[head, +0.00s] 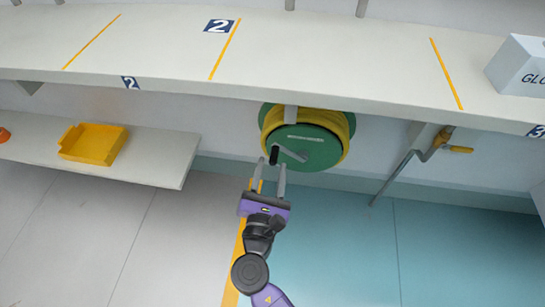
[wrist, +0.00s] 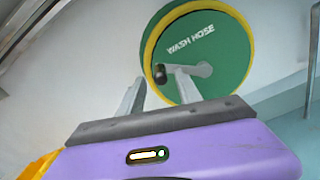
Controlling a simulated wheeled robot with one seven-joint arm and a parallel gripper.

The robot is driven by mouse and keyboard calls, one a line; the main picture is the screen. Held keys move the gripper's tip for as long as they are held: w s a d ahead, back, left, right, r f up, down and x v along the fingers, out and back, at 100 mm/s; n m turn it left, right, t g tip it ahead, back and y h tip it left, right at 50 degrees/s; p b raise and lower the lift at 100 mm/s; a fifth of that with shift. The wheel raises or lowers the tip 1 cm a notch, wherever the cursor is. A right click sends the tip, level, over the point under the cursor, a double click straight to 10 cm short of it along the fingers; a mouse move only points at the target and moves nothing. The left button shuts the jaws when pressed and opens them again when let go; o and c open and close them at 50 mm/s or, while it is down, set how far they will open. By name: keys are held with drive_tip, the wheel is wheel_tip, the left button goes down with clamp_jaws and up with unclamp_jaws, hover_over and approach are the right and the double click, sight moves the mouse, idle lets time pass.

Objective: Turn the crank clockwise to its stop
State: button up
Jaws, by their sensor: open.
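A green hose reel (head: 318,148) with a yellow hose hangs under the shelf; the wrist view shows the reel (wrist: 215,65) marked "WASH HOSE". Its crank is a grey arm (head: 291,153) from the hub, pointing left to a black handle (head: 274,154). The handle also shows in the wrist view (wrist: 160,73). My gripper (head: 270,164) is open, its fingertips at the handle. In the wrist view the handle appears between the two fingertips (wrist: 161,80). I cannot tell whether either finger touches it.
A long white shelf (head: 330,85) with yellow lines runs above the reel. Right of the reel is a grey bent rod with a yellow handle (head: 460,149). A yellow tray (head: 92,143) sits on a low shelf at left. A glove box (head: 520,65) stands at upper right. Floor is clear.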

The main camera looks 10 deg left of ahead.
drive_tip(key=shift+w+d+b, duration=0.1)
drive_tip(key=shift+w+b, duration=0.35)
drive_tip(key=shift+w, duration=1.65)
drive_tip(key=shift+c, duration=0.4)
clamp_jaws()
